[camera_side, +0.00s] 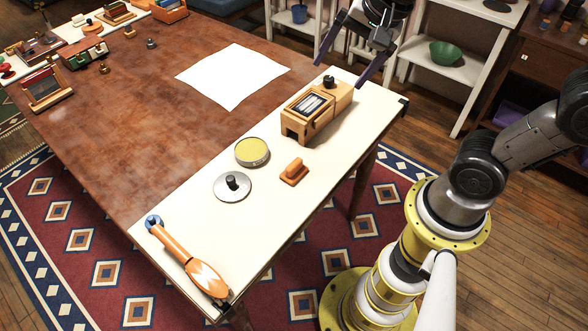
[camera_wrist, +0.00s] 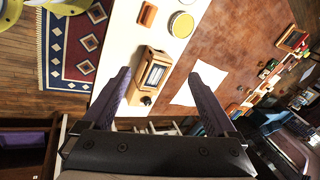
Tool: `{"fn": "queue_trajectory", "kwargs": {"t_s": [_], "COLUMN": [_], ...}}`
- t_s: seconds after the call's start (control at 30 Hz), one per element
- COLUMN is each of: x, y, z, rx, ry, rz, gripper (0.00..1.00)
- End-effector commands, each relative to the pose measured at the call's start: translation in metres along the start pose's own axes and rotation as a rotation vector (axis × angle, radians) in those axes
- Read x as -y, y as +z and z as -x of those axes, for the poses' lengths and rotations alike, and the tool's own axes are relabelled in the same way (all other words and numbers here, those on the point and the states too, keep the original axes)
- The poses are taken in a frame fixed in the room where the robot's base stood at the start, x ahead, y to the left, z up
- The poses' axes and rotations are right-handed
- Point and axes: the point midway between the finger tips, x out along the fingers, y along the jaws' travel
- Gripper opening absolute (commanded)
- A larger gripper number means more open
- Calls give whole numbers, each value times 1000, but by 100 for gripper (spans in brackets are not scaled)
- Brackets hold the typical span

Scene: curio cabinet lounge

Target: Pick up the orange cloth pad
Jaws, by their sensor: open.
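The orange cloth pad (camera_side: 293,172) looks like a small orange block with a raised grip. It lies on the white strip of the table, in front of a wooden box (camera_side: 296,127). In the wrist view the pad (camera_wrist: 147,14) is near the top edge, beyond the box (camera_wrist: 139,75). My gripper (camera_side: 339,73) is open, with nothing between its fingers. It hangs above the far end of the white strip, behind the box and well away from the pad. In the wrist view the open fingers (camera_wrist: 160,74) show on either side of the box.
A round tin with yellow contents (camera_side: 252,151) and a silver lid with a black knob (camera_side: 233,186) lie left of the pad. An orange-handled brush-like tool (camera_side: 185,253) lies at the near end. White paper (camera_side: 232,76) lies on the brown tabletop (camera_side: 130,130).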

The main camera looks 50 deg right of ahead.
Motion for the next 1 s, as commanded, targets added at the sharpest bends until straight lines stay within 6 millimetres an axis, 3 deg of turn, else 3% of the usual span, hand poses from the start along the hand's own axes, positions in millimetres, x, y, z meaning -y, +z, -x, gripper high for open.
{"fn": "queue_trajectory", "kwargs": {"t_s": [0.1, 0.2, 0.4, 0.77, 1.0], "x": [22, 32, 27, 2, -15], "y": [1, 5, 19, 32, 37], "z": [-46, -86, -152, -197, -237], "rx": [28, 37, 48, 57, 56], "ry": [99, 180, 333, 421, 420], "rz": [-204, -326, -368, -344, -344], "gripper": [92, 92, 92, 92, 92]}}
